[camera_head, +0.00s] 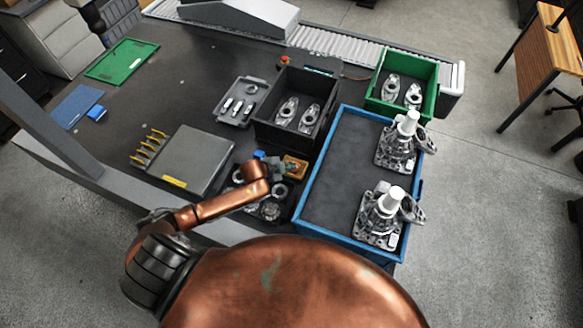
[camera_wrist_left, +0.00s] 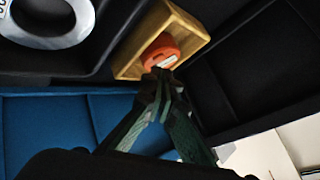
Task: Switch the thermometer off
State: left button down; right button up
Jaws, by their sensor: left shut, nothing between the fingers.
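A small yellow-tan box (camera_head: 297,167) with an orange-red round part lies between the dark parts tray and the blue-rimmed tray; I take it to be the thermometer. In the left wrist view the box (camera_wrist_left: 190,32) shows close up, with the orange-red round part (camera_wrist_left: 160,52) on its near side. My left gripper (camera_head: 276,165) is at the box's left side. In the left wrist view its fingertips (camera_wrist_left: 161,76) are together, with nothing held, at the lower edge of the orange-red part. Whether they touch it I cannot tell. My right gripper is not in view.
A dark tray with metal rings (camera_head: 270,210) lies beside and below the gripper. A black bin (camera_head: 292,108) stands behind the box. The blue-rimmed tray (camera_head: 322,160) to the right holds two metal assemblies. A grey case (camera_head: 190,158) stands left.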

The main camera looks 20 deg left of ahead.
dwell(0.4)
pick_arm(q)
jog(key=shift+f, duration=0.5)
jog(key=shift+r, duration=0.15)
jog(key=shift+r+p, duration=0.35)
jog(key=shift+p, duration=0.2)
notch_tip(320, 180, up, 6)
jog(key=p, duration=0.6)
jog(key=shift+s+f, duration=0.1)
